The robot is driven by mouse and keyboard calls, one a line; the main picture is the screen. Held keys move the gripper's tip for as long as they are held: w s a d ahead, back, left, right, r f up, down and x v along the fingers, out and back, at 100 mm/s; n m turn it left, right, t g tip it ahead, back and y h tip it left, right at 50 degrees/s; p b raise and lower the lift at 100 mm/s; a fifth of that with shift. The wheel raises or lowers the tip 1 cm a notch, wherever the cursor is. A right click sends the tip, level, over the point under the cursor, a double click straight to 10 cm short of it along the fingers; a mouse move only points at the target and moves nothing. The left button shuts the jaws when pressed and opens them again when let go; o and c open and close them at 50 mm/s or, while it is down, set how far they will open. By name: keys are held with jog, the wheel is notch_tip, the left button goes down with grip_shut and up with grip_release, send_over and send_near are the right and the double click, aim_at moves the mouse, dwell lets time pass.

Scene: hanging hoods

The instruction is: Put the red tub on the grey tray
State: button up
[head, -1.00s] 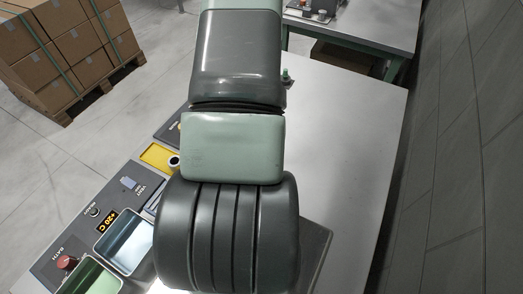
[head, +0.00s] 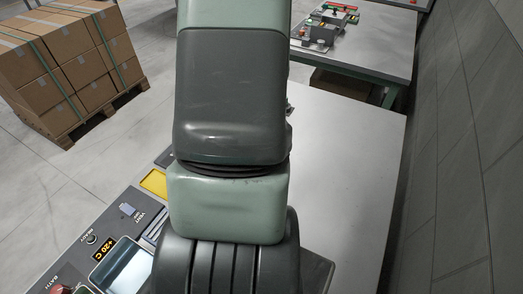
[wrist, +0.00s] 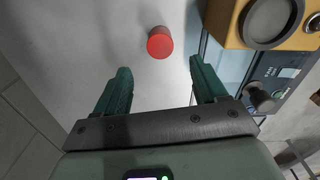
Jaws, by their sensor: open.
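The red tub (wrist: 160,42) is on a pale grey surface in the wrist view, just beyond my fingertips and roughly midway between them. My gripper (wrist: 160,66) is open and empty, with its two green fingers spread wide on either side below the tub. The tub is not touched by either finger. In the head view my arm hides the gripper and the tub. I cannot make out the grey tray in either view.
A yellow housing with a round grey face (wrist: 270,20) is close to the right finger, with a knobbed dark panel (wrist: 265,90) below it. In the head view a control panel (head: 105,225) with a basin (head: 125,268) lies left. The right tabletop (head: 345,170) is clear.

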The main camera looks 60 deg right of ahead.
jog(key=shift+o, duration=0.3)
jog(key=shift+r, duration=0.6)
jog(key=shift+w+f, duration=0.1)
